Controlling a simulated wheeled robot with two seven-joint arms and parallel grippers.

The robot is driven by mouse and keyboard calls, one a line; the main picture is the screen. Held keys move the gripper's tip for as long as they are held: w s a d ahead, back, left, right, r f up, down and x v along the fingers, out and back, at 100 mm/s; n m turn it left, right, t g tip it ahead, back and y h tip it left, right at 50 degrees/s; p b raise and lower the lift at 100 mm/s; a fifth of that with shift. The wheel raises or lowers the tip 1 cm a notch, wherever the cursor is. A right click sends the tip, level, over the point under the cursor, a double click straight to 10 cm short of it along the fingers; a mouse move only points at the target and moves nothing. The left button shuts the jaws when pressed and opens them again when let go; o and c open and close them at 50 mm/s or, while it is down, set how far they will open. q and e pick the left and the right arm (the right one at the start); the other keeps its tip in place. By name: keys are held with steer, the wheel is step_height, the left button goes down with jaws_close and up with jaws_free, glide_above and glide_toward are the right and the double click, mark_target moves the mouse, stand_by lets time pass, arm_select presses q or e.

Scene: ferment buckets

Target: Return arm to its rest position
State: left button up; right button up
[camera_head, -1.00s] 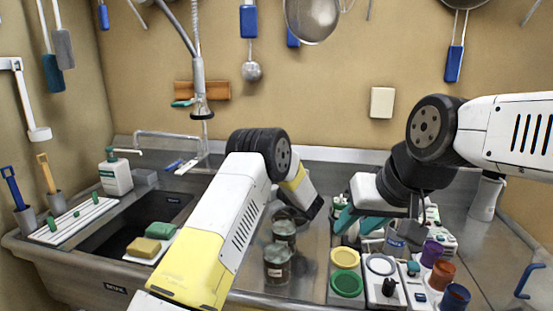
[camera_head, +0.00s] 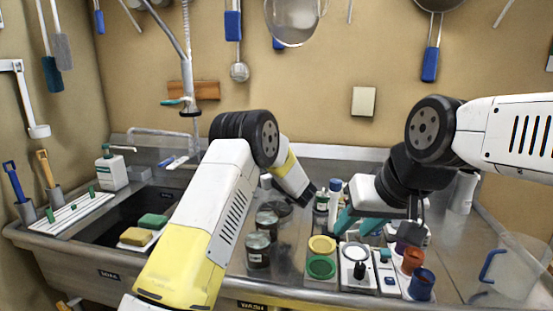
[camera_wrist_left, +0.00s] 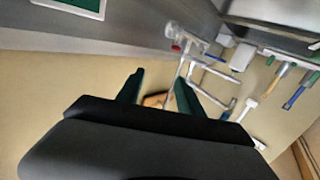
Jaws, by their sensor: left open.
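My right gripper (camera_head: 362,222) has teal fingers that stand apart, pointing down and left over the steel bench near the small bottles. I see nothing held between them. My left arm (camera_head: 205,225), white and yellow, comes in from the lower left and bends at a black joint. Its far end points down and right near a white bottle with a blue cap (camera_head: 335,192); its fingertips are hard to make out there. In the left wrist view my left gripper (camera_wrist_left: 158,92) shows two dark green fingers apart with nothing gripped.
Two dark jars (camera_head: 257,250) stand beside my left arm. Yellow (camera_head: 322,245) and green (camera_head: 320,267) lids lie on the bench, with several coloured cups to their right. A sink (camera_head: 120,225) with sponges (camera_head: 137,236) is at left. Utensils hang on the wall.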

arm_select(q)
step_height(320, 180, up, 14)
steer(key=s+m+t+h, duration=0.2)
steer(key=m+h, duration=0.1)
steer(key=h, duration=0.4)
steer(key=s+r+m+g+h, duration=0.25)
steer(key=s+r+h, duration=0.25)
steer(key=s, duration=0.5)
steer(key=s+a+f+m+g, duration=0.1)
steer(key=s+a+f+g, duration=0.1)
steer(key=s, duration=1)
steer(key=s+a+f+m+g, duration=0.1)
steer(key=s+a+f+g, duration=0.2)
steer(key=s, duration=1)
steer(key=s+a+f+m+g, duration=0.1)
steer(key=s+a+f+g, duration=0.1)
steer(key=s, duration=1)
steer(key=shift+s+a+f, duration=0.2)
steer(key=shift+a+f, duration=0.25)
steer(key=shift+f, duration=0.5)
steer(key=shift+g, duration=0.25)
